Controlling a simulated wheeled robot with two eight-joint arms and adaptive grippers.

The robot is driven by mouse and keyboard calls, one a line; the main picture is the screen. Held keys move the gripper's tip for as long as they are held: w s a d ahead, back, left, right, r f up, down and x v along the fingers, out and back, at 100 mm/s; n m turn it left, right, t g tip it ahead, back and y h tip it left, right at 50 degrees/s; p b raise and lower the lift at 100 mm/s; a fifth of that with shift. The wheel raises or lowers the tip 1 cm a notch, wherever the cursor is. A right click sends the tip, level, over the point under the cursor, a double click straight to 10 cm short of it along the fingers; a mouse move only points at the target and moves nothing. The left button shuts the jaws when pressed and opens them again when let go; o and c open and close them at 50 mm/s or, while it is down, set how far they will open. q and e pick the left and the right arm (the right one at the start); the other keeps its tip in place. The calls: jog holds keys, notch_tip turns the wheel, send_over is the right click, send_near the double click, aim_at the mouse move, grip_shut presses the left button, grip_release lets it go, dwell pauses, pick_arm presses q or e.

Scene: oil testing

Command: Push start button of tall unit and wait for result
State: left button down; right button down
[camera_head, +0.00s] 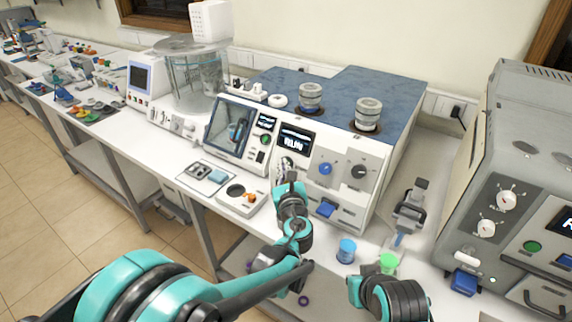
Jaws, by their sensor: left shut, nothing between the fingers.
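A white unit with a blue top (335,95) stands on the bench in the middle. Its taller right section has a lit display (297,139), a blue knob (325,168) and a dark knob (358,171). A green button (264,139) sits on the panel left of that display. My left gripper (287,165) is shut and empty, at the front panel just below the display. It hides the panel behind it, and I cannot tell whether it touches.
A grey unit (520,150) stands at the right. A blue cup (346,251) and a green cup (388,262) stand near the front edge, beside a grey device (411,209). A glass-vessel apparatus (195,75) and small parts are at the left.

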dwell(0.5)
pick_arm(q)
jog(key=shift+s+a+r, duration=0.3)
jog(key=shift+s+a, duration=0.1)
jog(key=shift+s, duration=0.1)
jog(key=s+a+r+p, duration=0.1)
jog(key=s, duration=0.1)
jog(key=s+a+r+p, duration=0.1)
jog(key=shift+s+a+r, duration=0.1)
jog(key=shift+s+a, duration=0.25)
dwell(0.7)
